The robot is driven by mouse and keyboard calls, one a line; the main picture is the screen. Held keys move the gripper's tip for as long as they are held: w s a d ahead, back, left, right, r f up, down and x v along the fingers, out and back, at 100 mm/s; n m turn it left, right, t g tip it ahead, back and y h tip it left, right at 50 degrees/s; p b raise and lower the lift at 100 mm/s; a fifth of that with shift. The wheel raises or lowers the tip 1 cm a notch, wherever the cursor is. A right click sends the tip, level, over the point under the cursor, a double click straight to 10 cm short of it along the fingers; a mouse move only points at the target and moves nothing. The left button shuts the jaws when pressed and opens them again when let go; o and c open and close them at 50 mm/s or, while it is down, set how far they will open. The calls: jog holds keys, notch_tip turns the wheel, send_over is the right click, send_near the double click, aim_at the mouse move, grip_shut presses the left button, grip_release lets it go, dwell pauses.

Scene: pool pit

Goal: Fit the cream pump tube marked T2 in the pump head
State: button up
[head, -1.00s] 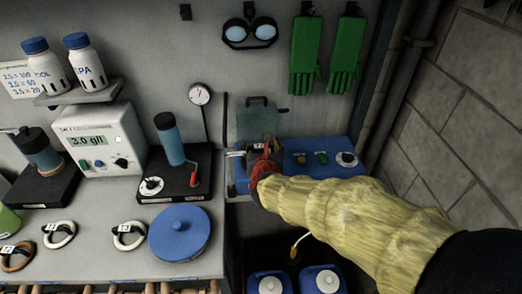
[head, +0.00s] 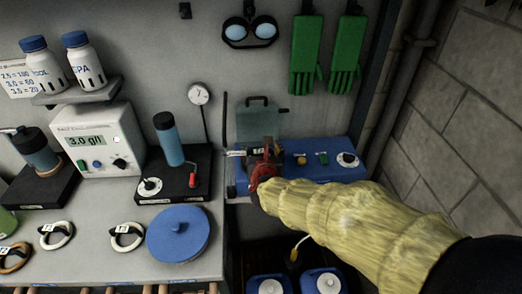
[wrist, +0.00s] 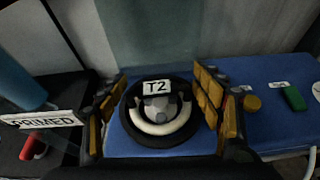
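The cream tube marked T2 (wrist: 176,127) lies curved around the grey centre of the round black pump head (wrist: 131,101), with its white T2 tag at the top. How deep it sits is hard to tell. My gripper (wrist: 162,110) is open, with its yellow-padded fingers apart on the left and right of the pump head. No gap between the fingers and the head's rim is clear. In the head view my gripper (head: 264,165) is at the front left of the blue pump unit (head: 325,173) and hides most of the pump head.
A clear raised cover (head: 262,121) stands behind the pump head. A black stand with a blue cylinder (head: 168,140) is to the left. Cream rings (head: 127,237) and a blue lid (head: 180,234) lie on the bench. Blue containers (head: 322,282) stand below.

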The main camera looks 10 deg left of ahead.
jog(key=o, duration=0.4)
jog(key=shift+r, duration=0.15)
